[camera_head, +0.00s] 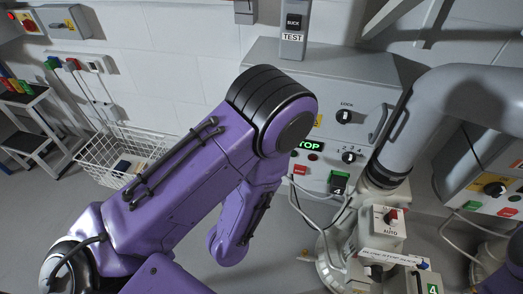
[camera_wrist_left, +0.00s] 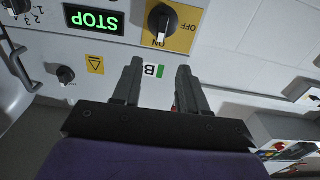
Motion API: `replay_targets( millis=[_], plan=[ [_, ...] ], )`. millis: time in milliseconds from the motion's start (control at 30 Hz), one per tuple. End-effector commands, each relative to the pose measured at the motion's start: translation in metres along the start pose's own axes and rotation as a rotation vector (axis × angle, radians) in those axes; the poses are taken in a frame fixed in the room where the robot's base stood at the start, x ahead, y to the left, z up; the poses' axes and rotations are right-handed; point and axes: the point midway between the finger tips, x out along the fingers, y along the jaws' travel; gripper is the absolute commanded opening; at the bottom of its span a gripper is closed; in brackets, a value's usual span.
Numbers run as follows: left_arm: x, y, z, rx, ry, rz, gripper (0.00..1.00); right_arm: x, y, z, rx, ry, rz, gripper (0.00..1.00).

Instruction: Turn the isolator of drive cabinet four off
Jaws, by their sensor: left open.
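The isolator (camera_wrist_left: 161,20) is a black knob on a yellow plate in the left wrist view, which is upside down. Its white mark points at ON; OFF is printed to its right. The drive cabinet (camera_head: 380,95) shows in the head view with a green 4 tag (camera_head: 338,189) near its lower edge. The isolator is hidden there behind my purple left arm. My left gripper (camera_wrist_left: 159,66) is open and empty, its two fingers apart just below the knob in the wrist picture. My right gripper is not in view.
A lit STOP display (camera_wrist_left: 93,19) and a lock knob (camera_wrist_left: 66,75) are near the isolator. A grey pipe (camera_head: 440,100) rises in front of the cabinet on the right. A white wire basket (camera_head: 105,165) and a step stool (camera_head: 30,125) stand on the left.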

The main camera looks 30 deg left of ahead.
Motion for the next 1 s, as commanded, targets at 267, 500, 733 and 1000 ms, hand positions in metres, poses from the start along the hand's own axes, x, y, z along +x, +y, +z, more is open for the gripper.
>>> replay_targets(
  millis=[267, 500, 733, 1000],
  plan=[
    [0.052, -0.002, -0.001, 0.004, 0.003, -0.007, 0.43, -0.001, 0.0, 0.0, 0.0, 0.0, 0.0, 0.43],
    [0.095, -0.001, 0.0, 0.006, 0.001, -0.004, 0.43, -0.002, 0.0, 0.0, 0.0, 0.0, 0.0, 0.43],
    [0.104, -0.001, 0.001, 0.009, -0.001, -0.002, 0.43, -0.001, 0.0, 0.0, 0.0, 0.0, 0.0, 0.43],
    [0.104, -0.001, 0.001, 0.008, -0.001, -0.002, 0.0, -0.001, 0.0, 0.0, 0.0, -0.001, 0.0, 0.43]
  ],
)
